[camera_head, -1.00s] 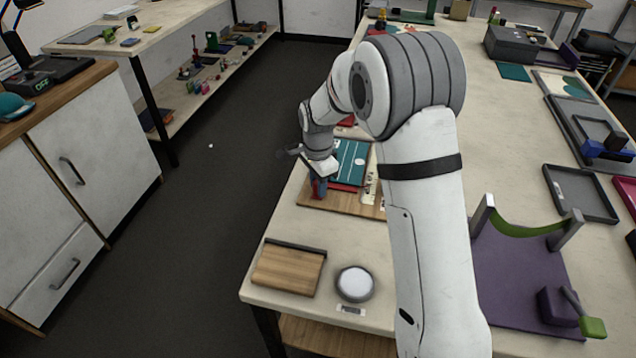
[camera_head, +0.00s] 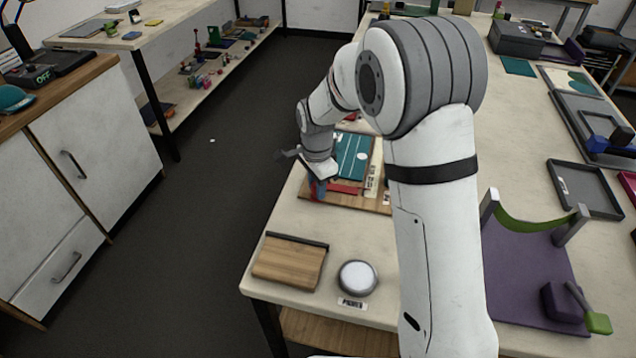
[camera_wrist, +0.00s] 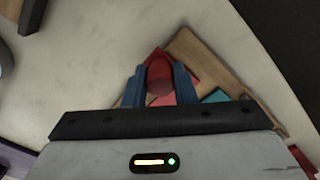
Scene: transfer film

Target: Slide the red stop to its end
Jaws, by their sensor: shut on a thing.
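The red stop (camera_wrist: 159,76) shows in the wrist view as a rounded red knob between the two blue fingers of my gripper (camera_wrist: 160,84). The gripper is shut on it. In the head view my gripper (camera_head: 318,187) is at the left end of a wooden board (camera_head: 346,200). A red strip (camera_head: 346,187) lies on the board to the right of the fingers, along the near edge of a teal panel (camera_head: 351,155) with white lines. The fingers and wrist hide most of the stop in the head view.
A wooden block with a dark edge (camera_head: 289,262) and a round white button (camera_head: 357,278) are nearer on the table. A purple stand with a green strap (camera_head: 530,270) is at the right. The table's left edge is close to the gripper.

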